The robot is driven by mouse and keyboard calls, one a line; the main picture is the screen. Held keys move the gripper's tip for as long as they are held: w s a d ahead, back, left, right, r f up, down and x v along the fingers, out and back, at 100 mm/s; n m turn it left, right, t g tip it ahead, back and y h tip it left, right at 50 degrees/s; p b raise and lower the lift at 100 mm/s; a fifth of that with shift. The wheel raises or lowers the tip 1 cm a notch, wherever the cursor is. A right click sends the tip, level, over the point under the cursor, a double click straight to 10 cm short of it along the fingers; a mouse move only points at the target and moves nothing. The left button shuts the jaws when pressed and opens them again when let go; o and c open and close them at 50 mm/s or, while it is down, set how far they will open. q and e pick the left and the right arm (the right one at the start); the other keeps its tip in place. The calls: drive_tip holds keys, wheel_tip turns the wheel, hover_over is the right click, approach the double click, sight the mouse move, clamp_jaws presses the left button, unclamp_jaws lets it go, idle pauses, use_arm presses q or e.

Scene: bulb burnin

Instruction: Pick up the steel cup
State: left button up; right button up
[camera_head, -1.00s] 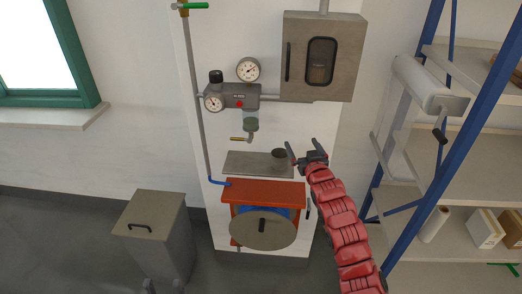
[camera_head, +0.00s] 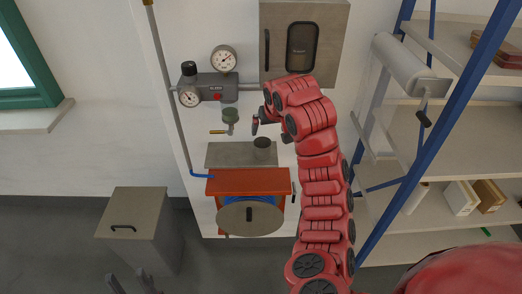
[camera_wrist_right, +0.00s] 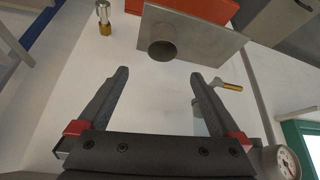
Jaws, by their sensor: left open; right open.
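The steel cup (camera_head: 262,149) is a small grey cylinder standing on the right part of a grey metal plate (camera_head: 228,155) in the head view. In the right wrist view the cup (camera_wrist_right: 162,47) shows with its dark round mouth, beyond and between the fingertips, apart from them. My right gripper (camera_head: 270,130) is partly hidden by its own red arm, just above the cup in the picture. Its fingers (camera_wrist_right: 158,76) are open and empty. My left gripper (camera_head: 130,282) is open and empty at the bottom left, far from the cup.
A tap with a brass handle (camera_head: 218,132) hangs close left of the cup, below the gauges (camera_head: 223,59). A grey cabinet (camera_head: 345,35) is above. A blue-framed shelf (camera_head: 430,130) stands right, and a lidded bin (camera_head: 135,210) left.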

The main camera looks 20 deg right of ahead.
sight(262, 144)
drive_tip(key=b+x, duration=0.1)
drive_tip(key=x, duration=0.7)
drive_tip(key=shift+w+a+f, duration=0.1)
drive_tip(key=shift+w+a, duration=0.05)
drive_tip(key=shift+w+f, duration=0.25)
drive_tip(key=shift+f, duration=0.45)
drive_tip(key=p+x, duration=0.2)
drive_tip(key=x, duration=0.1)
drive_tip(key=shift+w+a+f, duration=0.1)
drive_tip(key=shift+a+f, duration=0.05)
drive_tip(key=shift+w+f, duration=0.35)
drive_tip(key=shift+f, duration=0.3)
drive_tip(key=c, duration=1.2)
drive_tip(key=shift+c, duration=0.2)
